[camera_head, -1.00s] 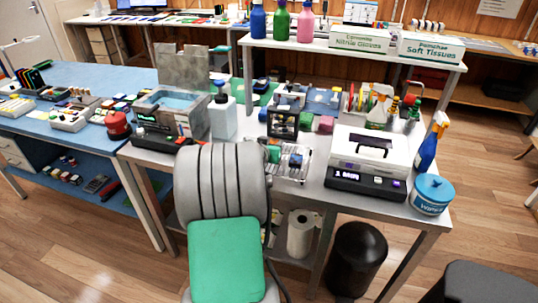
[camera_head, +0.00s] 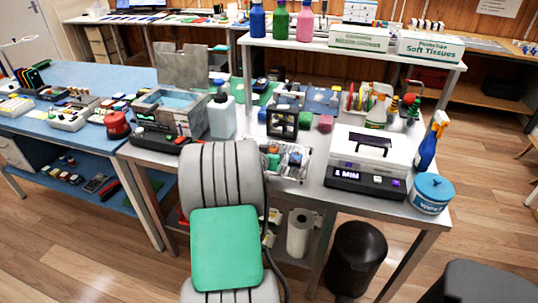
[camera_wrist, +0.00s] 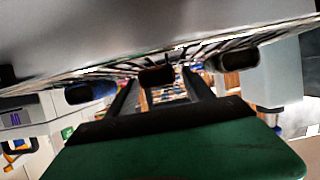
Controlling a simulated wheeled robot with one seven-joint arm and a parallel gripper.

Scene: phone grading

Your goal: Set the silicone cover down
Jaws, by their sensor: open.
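My gripper (camera_wrist: 160,78) shows in the wrist view as two dark fingers set apart, with no cover visible between them. In the head view my own grey arm hides it. I cannot pick out the silicone cover with certainty. A light rack or tray (camera_head: 303,175) stands just right of my arm at the front of the bench, with small green (camera_head: 273,160) and blue (camera_head: 295,159) pieces on it. Whether one of these is the cover is too small to tell.
On the grey bench, a grey bath (camera_head: 170,103) and white bottle (camera_head: 221,118) stand left, a dark frame (camera_head: 282,124) behind the rack. A white machine (camera_head: 372,147), spray bottle (camera_head: 431,143) and blue-lidded tub (camera_head: 431,190) stand right. Little bench is free.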

